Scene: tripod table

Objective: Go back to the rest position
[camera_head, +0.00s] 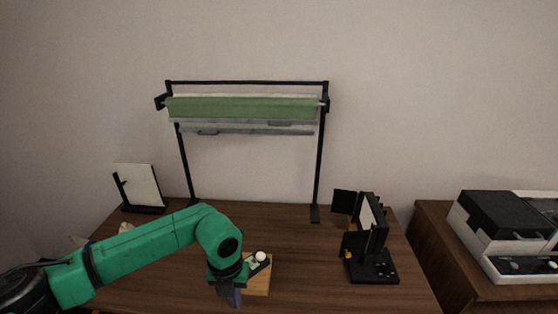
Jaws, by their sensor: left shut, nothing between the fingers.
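My left arm comes in from the lower left, green with black joints, and bends down over the front of the dark wooden table (302,270). My left gripper (234,300) points downward at its end, beside a small light wooden block (259,285) with a dark part and a white round knob (260,257) on it. The gripper is shut and holds nothing. It overlaps the block's left side in the picture; I cannot tell whether they touch. My right gripper does not show.
A black frame (320,170) with a green roll (240,108) stands at the back. A white panel on a black stand (145,186) is at the left. A black device (372,265) stands at the right. A white and black machine (505,225) sits on a side cabinet (440,240).

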